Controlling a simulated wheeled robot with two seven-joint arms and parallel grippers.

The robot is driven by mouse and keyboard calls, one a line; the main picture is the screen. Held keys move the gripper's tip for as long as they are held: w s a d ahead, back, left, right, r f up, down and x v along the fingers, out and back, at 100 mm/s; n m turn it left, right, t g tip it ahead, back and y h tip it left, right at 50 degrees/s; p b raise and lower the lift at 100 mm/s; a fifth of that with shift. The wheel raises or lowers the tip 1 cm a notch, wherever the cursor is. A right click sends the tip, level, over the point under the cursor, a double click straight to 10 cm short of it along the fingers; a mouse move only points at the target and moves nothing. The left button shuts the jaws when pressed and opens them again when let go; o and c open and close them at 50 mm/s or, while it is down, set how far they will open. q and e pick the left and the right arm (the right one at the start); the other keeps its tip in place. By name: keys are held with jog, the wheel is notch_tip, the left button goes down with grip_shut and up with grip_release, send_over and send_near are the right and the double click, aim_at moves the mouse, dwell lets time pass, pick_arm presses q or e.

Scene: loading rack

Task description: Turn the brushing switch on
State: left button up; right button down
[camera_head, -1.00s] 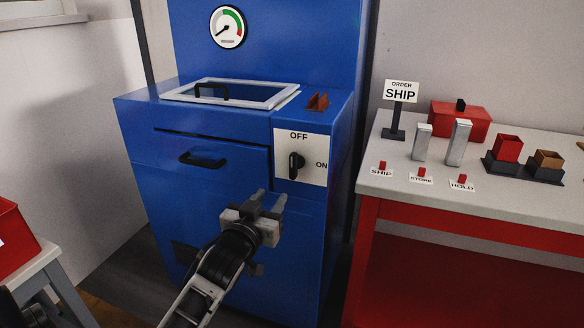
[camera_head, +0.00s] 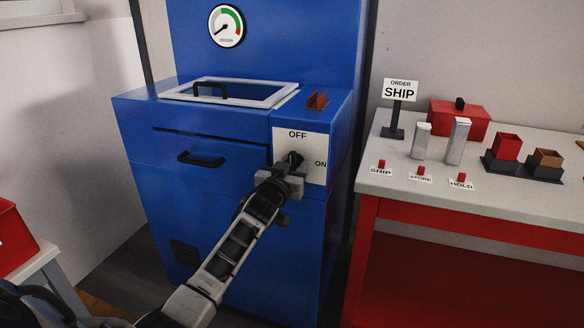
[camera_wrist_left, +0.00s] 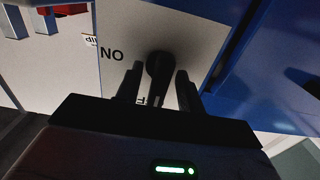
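The brushing switch (camera_head: 294,160) is a black knob on a white plate (camera_head: 314,150) marked OFF at the top and ON at the right, on the front of the blue machine (camera_head: 215,205). My left gripper (camera_head: 284,163) is at the plate, its fingers reaching toward the knob and partly covering it. In the left wrist view the knob (camera_wrist_left: 159,66) shows between the tips of the two open fingers (camera_wrist_left: 158,80), with gaps on both sides. The knob's handle seems to point toward OFF. My right gripper is not in view.
A gauge (camera_head: 226,26) is above the machine's framed top opening (camera_head: 270,101). A drawer handle (camera_head: 200,159) is left of the switch. A table (camera_head: 400,188) with an ORDER SHIP sign (camera_head: 400,90) and several objects stands at the right. A red bin (camera_head: 14,240) is at the lower left.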

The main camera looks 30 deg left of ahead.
pick_arm(q)
grip_shut()
jog(key=shift+r+m, duration=0.15)
jog(key=shift+m, duration=0.25)
jog(key=m, duration=0.3)
jog(key=shift+m+p, duration=0.4)
jog(key=m, duration=0.4)
jog(key=shift+m, duration=0.3)
jog(key=m, duration=0.4)
jog(key=shift+d, duration=0.1)
jog(key=m, duration=0.4)
jog(key=shift+m, duration=0.3)
